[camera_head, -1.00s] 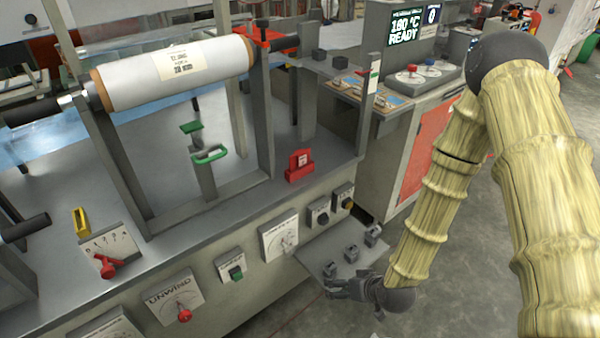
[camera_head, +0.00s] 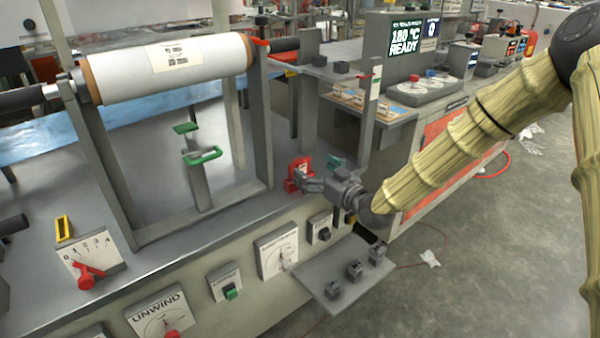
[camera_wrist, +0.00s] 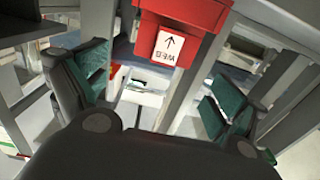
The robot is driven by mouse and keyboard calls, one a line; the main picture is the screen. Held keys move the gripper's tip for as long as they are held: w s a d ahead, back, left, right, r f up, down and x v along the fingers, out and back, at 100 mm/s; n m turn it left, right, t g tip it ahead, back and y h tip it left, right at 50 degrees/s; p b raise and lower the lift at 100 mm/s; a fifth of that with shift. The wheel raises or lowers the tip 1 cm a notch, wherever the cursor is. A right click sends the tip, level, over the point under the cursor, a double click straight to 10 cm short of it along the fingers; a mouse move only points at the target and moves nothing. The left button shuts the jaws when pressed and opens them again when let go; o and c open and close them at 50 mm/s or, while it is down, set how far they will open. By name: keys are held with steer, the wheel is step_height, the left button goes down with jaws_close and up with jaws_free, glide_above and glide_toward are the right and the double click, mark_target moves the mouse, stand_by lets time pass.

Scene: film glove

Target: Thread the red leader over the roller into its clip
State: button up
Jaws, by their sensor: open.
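A red block with a white label (camera_head: 299,176), which I take for the leader, stands on the machine deck near its front right edge. In the wrist view the red block (camera_wrist: 188,18) shows an arrow on its label. My gripper (camera_head: 320,174) is beside it, open, with teal pads; in the wrist view the fingers (camera_wrist: 152,82) stand apart on either side of the block's lower part. I cannot tell whether they touch it. A large white roll (camera_head: 165,68) lies across the frame above. I cannot tell which part is the clip.
Grey uprights (camera_head: 259,125) frame the roll left of the gripper, and another post (camera_head: 370,118) stands behind it. A small shelf with dark blocks (camera_head: 335,278) juts out below. A control console (camera_head: 422,88) is at the back right. Open floor lies at right.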

mark_target(303, 163)
steer(key=shift+b+x, duration=0.3)
steer(key=shift+x, duration=2.8)
steer(key=shift+s+a+f, duration=0.1)
steer(key=shift+f, duration=0.05)
steer(key=c, duration=1.1)
